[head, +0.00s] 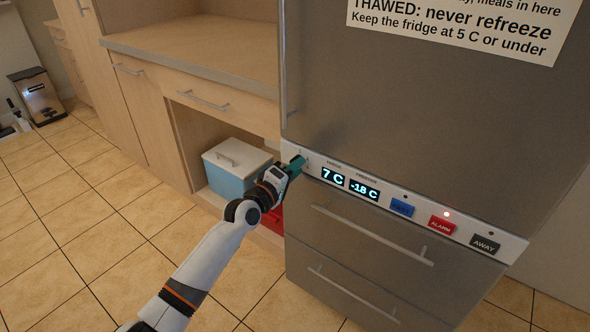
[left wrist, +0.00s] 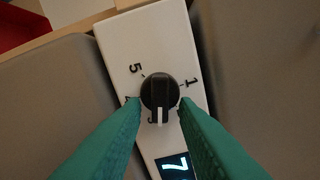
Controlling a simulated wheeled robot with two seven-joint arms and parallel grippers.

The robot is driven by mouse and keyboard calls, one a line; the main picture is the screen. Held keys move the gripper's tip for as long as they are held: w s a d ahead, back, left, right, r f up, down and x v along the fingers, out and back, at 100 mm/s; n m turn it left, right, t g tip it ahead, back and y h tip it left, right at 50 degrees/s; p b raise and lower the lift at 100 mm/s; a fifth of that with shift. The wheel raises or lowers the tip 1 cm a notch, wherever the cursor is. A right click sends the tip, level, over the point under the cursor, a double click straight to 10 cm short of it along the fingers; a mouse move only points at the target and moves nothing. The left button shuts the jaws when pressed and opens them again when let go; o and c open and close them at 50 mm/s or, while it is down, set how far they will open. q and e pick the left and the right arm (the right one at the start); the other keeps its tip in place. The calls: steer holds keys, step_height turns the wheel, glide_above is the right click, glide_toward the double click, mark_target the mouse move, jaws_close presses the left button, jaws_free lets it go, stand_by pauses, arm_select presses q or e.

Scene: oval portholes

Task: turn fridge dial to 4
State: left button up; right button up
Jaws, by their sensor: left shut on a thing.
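The fridge dial (left wrist: 159,88) is a round black knob with a white pointer on the white control strip. In the left wrist view its pointer faces down the picture, close to the 3. The 5 and 1 read clearly; the 4 and 2 are partly hidden by the fingers. My left gripper (left wrist: 159,104) has its teal fingers on both sides of the knob, shut on it. In the head view the gripper (head: 297,164) covers the dial at the strip's left end. The fridge display (head: 332,177) reads 7 C. My right gripper is not in view.
The freezer display (head: 364,189) reads -18 C. Blue, red ALARM (head: 442,224) and dark AWAY (head: 485,244) buttons follow to the right; a red light glows above ALARM. Drawer handles (head: 372,236) project below. A lidded blue box (head: 232,178) stands in the open cabinet to the left.

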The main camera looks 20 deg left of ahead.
arm_select(q)
steer(key=shift+w+a+f+m+p, duration=0.15)
steer(key=shift+m+p, duration=0.35)
steer(key=shift+m, duration=1.95)
steer(key=shift+a+f+m+p, duration=0.2)
steer(key=shift+m+p, duration=0.35)
steer(key=shift+m, duration=1.95)
steer(key=shift+w+a+f+m+p, duration=0.15)
steer(key=shift+m+p, duration=0.35)
steer(key=shift+m, duration=1.95)
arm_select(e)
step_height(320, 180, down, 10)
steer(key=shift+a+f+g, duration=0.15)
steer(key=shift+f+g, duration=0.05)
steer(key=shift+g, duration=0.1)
arm_select(q)
steer(key=shift+s, duration=0.1)
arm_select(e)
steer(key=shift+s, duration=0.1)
arm_select(q)
steer(key=o, duration=1)
steer(key=shift+s+a, duration=0.1)
